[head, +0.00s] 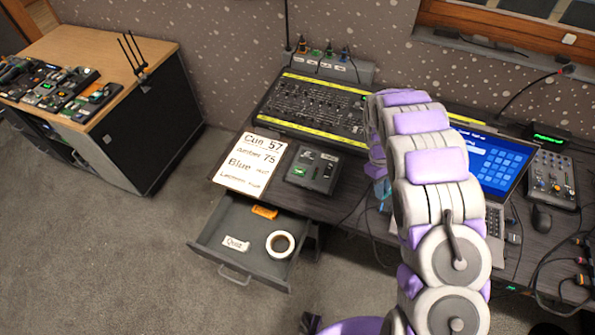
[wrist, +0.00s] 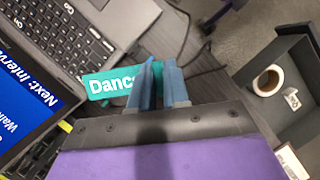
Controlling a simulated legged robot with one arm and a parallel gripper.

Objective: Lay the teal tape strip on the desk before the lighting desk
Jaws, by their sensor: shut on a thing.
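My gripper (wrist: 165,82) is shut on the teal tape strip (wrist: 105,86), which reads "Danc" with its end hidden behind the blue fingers. In the wrist view the strip is beside the laptop keyboard. In the head view my white and purple arm hides most of the gripper and the strip. The lighting desk (head: 312,106), a black panel of faders with yellow strips along its edges, stands at the back left of the dark desk (head: 348,192). My arm covers its right end.
A cue sheet (head: 252,163) and a small black box (head: 313,170) lie before the lighting desk. A laptop (head: 495,165) stands on the right. The open drawer (head: 222,215) holds a tape roll (head: 270,244), a white "Quiz" strip (head: 236,244) and an orange strip (head: 264,212). Cables run nearby.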

